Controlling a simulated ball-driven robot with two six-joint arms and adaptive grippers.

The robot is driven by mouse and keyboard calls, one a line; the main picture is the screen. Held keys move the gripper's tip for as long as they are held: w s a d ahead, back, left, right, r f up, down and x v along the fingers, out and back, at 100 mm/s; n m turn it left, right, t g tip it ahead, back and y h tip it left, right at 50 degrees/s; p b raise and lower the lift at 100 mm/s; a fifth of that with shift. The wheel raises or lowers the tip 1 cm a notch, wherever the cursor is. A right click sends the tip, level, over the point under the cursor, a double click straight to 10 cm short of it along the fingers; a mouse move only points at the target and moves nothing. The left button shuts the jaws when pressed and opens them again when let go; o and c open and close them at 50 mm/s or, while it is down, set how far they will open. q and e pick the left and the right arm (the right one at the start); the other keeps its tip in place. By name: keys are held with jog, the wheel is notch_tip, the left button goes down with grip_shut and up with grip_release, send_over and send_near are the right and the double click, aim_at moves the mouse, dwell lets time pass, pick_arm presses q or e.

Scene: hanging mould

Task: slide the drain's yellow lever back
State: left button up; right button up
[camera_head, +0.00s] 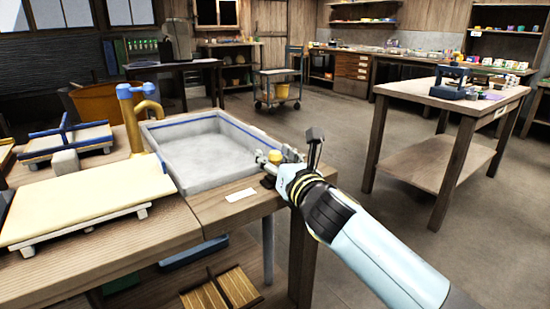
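A grey vat (200,155) with a blue line inside its rim stands on the wooden bench. At its near right corner a small yellow piece (275,157), which looks like the drain's lever, shows beside pale metal fittings (261,159). My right gripper (292,162) reaches in from the lower right to this corner. One dark finger stands up to the right, and a dark part to the lower left looks like the other; they are spread apart. The yellow piece shows just past the gripper. I cannot tell whether they touch. My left gripper is out of view.
A yellowish board (90,200) lies at the left of the bench, near a blue-topped post with a yellow pipe (150,108). A white card (240,195) lies before the vat. A wooden table (440,95) stands at right, with open floor between.

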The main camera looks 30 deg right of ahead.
grip_shut()
jog(key=d, duration=0.6)
jog(key=shift+w+d+f, duration=0.15)
jog(key=shift+w, duration=0.15)
jog(key=shift+o, duration=1.2)
grip_release()
jog(key=shift+s+d, duration=0.1)
jog(key=shift+s, duration=0.05)
